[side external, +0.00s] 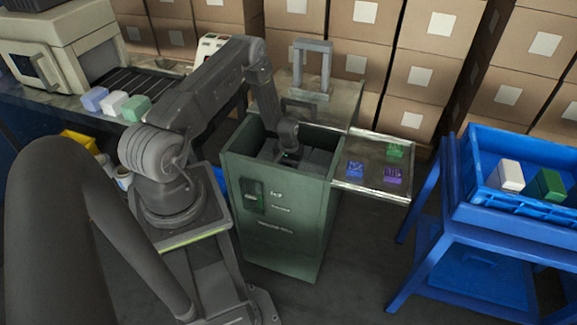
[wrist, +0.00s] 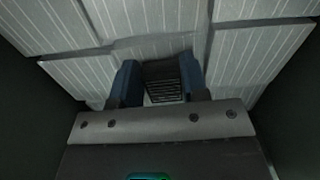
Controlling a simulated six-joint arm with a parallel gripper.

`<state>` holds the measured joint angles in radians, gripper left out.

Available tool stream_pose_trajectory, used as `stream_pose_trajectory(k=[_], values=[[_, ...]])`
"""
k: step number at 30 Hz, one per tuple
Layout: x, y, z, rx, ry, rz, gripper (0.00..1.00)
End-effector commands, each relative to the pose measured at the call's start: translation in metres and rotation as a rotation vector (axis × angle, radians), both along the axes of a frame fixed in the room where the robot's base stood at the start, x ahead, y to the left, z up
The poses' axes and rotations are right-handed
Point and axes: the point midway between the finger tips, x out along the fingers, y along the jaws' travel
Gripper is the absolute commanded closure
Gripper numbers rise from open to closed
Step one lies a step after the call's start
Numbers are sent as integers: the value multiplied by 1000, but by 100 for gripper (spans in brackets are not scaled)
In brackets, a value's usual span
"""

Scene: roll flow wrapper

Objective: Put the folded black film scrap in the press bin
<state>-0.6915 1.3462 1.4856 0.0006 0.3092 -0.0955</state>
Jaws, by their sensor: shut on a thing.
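The press bin (side external: 300,228) is the open-topped green cabinet in the middle of the side view. My gripper (side external: 289,157) is low inside its opening, between the walls. In the wrist view my gripper (wrist: 161,82) has its two blue-grey fingers closed on the folded black film scrap (wrist: 162,71), a small dark piece between the tips. Grey ribbed surfaces (wrist: 150,22) lie around and beyond the fingertips. I cannot tell whether the scrap touches them. The scrap cannot be made out in the side view.
A clear-topped shelf (side external: 376,202) with blue, purple and green pieces adjoins the bin's right side. A blue crate (side external: 475,200) on a blue stand holds white and green packs at the right. A conveyor machine (side external: 60,50) with several packs stands at the left. Cartons fill the back.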

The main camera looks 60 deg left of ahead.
Motion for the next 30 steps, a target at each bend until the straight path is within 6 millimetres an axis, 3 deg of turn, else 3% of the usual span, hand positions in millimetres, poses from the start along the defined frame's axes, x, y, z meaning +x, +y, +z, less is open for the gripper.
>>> stream_pose_trajectory(k=[3, 4, 12, 22, 30], values=[[0, 0, -3, -1, 1, 0, 81], [0, 0, -3, -1, 1, 0, 58], [0, 0, -3, -1, 1, 0, 34], [0, 0, 4, 1, -1, 0, 34], [1, 1, 54, 3, -3, 0, 34]])
